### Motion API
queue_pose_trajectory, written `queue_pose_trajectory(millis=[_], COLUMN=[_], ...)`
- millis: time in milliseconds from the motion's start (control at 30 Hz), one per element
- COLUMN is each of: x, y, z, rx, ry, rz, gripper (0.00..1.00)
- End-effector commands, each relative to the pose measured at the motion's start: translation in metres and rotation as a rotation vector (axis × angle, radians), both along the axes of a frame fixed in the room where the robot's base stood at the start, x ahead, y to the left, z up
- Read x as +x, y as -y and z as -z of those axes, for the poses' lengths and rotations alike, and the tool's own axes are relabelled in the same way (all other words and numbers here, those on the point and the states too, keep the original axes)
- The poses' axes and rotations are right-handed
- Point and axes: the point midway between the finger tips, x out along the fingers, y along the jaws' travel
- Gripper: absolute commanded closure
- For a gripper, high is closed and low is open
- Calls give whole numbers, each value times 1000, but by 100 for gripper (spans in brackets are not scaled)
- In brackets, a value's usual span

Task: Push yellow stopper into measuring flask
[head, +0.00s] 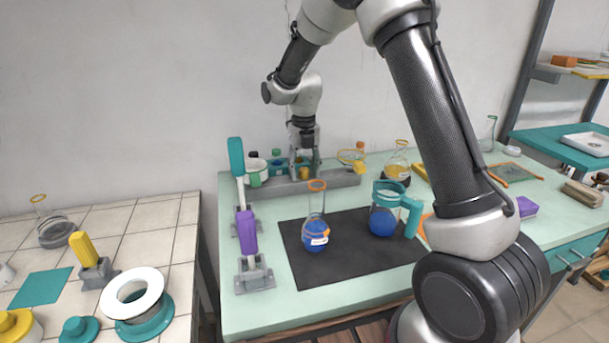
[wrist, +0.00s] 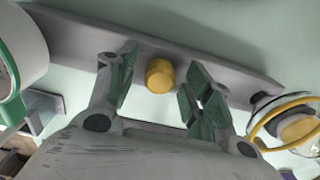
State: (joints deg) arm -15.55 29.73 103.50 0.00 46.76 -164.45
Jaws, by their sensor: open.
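The yellow stopper (wrist: 160,73) shows in the wrist view as a round knob over the grey rack, between my fingers with gaps on both sides. My gripper (wrist: 160,92) is open around it and not touching it.
A yellow-ringed glass vessel (wrist: 296,128) is close on the right. A teal-rimmed jug (head: 383,215) stands beside the flask. The mat's front (head: 330,275) is clear.

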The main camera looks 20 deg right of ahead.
Motion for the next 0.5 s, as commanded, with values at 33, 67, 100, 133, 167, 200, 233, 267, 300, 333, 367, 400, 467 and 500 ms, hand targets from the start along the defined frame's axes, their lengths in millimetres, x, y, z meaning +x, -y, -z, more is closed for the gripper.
queue_pose_trajectory(millis=[33, 67, 100, 133, 167, 200, 233, 267, 300, 333, 367, 400, 467, 500], x=[0, 0, 0, 0, 0, 0, 0, 0, 0, 0, 0, 0, 0, 0], y=[0, 0, 0, 0, 0, 0, 0, 0, 0, 0, 0, 0, 0, 0], z=[0, 0, 0, 0, 0, 0, 0, 0, 0, 0, 0, 0, 0, 0], rx=[0, 0, 0, 0, 0, 0, 0, 0, 0, 0, 0, 0, 0, 0], ry=[0, 0, 0, 0, 0, 0, 0, 0, 0, 0, 0, 0, 0, 0], rz=[0, 0, 0, 0, 0, 0, 0, 0, 0, 0, 0, 0, 0, 0], gripper=[49, 49, 49, 49, 49, 56, 62, 67, 75, 80, 86, 93, 100, 100])
